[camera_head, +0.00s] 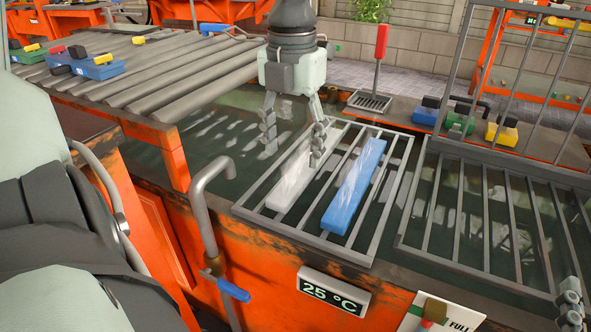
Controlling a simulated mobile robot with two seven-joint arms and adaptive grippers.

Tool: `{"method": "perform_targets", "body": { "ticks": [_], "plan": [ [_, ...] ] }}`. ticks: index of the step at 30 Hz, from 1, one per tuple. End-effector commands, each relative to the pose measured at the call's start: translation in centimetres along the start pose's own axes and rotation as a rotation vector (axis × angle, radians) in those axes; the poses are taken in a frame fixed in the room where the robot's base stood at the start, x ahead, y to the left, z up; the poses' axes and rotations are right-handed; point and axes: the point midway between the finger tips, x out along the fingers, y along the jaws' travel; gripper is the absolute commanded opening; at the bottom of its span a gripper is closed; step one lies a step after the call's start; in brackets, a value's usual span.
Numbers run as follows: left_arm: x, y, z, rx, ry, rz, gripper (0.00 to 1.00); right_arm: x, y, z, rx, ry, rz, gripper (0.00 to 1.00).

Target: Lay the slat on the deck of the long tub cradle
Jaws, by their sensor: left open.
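A pale grey-white slat (290,190) and a blue slat (354,186) lie side by side on a barred metal cradle deck (391,190) over the water tub. My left gripper (294,146) points down, open, with its fingers apart near the far end of the pale slat. One finger is left of the slat and the other shows in front of its far end; I cannot tell whether they touch it. What looks like a fingertip of my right gripper (570,302) shows at the lower right edge; the rest is out of frame.
Another barred rack (480,213) lies to the right, with an upright grid behind it. A ribbed grey table (150,78) with coloured clamps stands at the left. A curved pipe (203,205) rises at the tub's front edge, near a temperature display (334,291).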

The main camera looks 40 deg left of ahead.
Motion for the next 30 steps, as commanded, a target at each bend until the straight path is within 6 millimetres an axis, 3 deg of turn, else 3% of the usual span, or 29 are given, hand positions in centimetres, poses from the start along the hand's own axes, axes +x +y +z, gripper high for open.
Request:
{"method": "perform_targets", "body": {
  "ticks": [13,23,30],
  "plan": [
    [5.9,0.2,1.0,0.001,0.003,0.001,0.59,-0.2,-1.1,-2.8,0.025,0.139,-0.02,0.4],
    [6.5,0.2,1.1,0.0,-0.001,0.0,0.59,-0.3,-1.2,-3.3,0.029,0.16,-0.023,0.4],
    [6.5,0.2,1.1,0.0,0.0,0.0,0.29,-0.3,-1.2,-3.3,0.029,0.16,-0.022,0.4]
  ]
}}
